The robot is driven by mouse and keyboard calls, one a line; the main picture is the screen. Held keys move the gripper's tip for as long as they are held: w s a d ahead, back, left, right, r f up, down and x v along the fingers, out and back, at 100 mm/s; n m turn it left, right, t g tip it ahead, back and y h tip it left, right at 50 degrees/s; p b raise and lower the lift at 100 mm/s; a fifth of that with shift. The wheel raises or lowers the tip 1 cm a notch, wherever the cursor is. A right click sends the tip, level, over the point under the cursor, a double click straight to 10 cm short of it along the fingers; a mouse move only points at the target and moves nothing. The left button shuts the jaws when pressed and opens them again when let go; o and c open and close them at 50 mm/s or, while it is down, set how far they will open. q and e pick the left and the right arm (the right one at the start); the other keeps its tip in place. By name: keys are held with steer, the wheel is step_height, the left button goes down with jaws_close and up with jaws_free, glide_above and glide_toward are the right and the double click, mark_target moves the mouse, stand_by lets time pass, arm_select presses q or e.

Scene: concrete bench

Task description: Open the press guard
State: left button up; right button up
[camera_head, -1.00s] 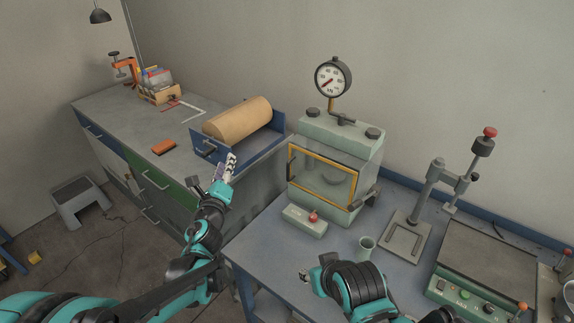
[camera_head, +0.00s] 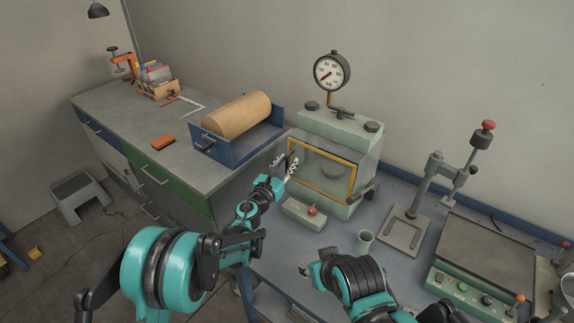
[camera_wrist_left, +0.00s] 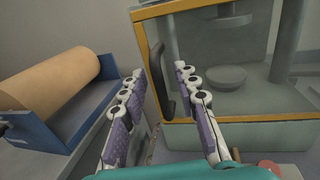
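The press (camera_head: 340,135) is a pale green machine with a round gauge on top. Its guard (camera_head: 322,172) is a clear panel in a yellow frame across the front, and it looks shut. The guard also shows in the left wrist view (camera_wrist_left: 225,119), with a black upright handle (camera_wrist_left: 158,80) at its left edge. My left gripper (camera_head: 285,166) is at the guard's left edge. Its fingers (camera_wrist_left: 160,72) are apart, with the handle between them in the picture; contact is not clear. My right gripper (camera_head: 305,270) is low near the bench's front edge, its fingers too small to read.
A stand (camera_head: 405,228) and a hot plate (camera_head: 485,262) are farther right. A blue tray (camera_head: 230,150) with a brown roll is at left.

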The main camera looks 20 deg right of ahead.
arm_select(q)
steer(key=shift+w, duration=0.15)
jaws_close()
stand_by(0.4)
